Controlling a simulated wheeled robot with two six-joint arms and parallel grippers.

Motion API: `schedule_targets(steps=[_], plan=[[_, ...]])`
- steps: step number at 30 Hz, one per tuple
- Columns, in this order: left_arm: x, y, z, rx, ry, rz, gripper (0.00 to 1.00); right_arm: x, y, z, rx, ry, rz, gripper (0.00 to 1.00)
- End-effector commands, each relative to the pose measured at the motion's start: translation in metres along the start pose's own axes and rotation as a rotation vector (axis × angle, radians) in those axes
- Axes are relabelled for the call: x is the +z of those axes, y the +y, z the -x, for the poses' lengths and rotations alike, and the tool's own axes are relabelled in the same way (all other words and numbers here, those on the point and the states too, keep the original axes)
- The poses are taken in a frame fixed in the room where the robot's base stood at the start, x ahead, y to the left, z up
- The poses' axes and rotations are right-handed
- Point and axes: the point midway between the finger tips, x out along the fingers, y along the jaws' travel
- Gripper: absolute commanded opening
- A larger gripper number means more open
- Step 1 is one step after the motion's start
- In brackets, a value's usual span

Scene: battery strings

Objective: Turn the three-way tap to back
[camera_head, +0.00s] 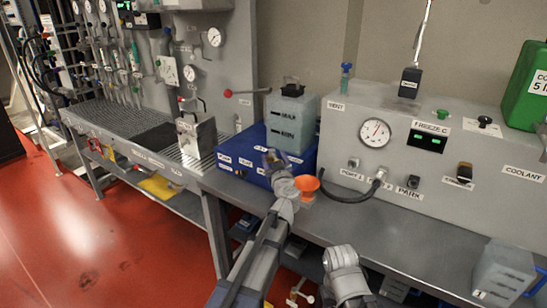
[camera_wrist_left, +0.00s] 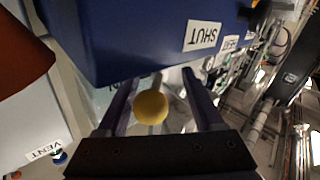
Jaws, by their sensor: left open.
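My left gripper (camera_head: 272,157) is at the front of the blue box (camera_head: 235,155) on the bench, beside the orange funnel. In the left wrist view its open fingers (camera_wrist_left: 159,77) stand on either side of a yellow ball knob (camera_wrist_left: 151,107). I cannot tell whether they touch it. The knob appears to belong to the three-way tap, whose body is mostly hidden. The blue box (camera_wrist_left: 130,40) fills the top of that view, with a SHUT label (camera_wrist_left: 202,36) on its face.
The orange funnel (camera_head: 306,184) is close to the left gripper. A grey container (camera_head: 290,120) stands on the blue box. The grey console (camera_head: 440,150) with gauge and display is on the right. Bare bench (camera_head: 345,218) lies in front of the console.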

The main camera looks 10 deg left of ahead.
Motion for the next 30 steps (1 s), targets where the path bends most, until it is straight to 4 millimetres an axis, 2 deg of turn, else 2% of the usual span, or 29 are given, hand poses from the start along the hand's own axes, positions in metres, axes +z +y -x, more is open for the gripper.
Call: schedule_targets(steps=[9,12,30], plan=[[0.0,-0.001,0.053,0.003,0.0,0.0,0.68,0.0,0.0,0.0,0.0,0.0,0.0,0.5],[0.0,-0.001,0.064,0.001,0.0,0.0,0.68,0.0,0.0,0.0,0.0,0.0,0.0,0.5],[0.0,0.0,0.066,0.001,0.0,0.0,0.68,0.0,0.0,0.0,0.0,0.0,0.0,0.5]])
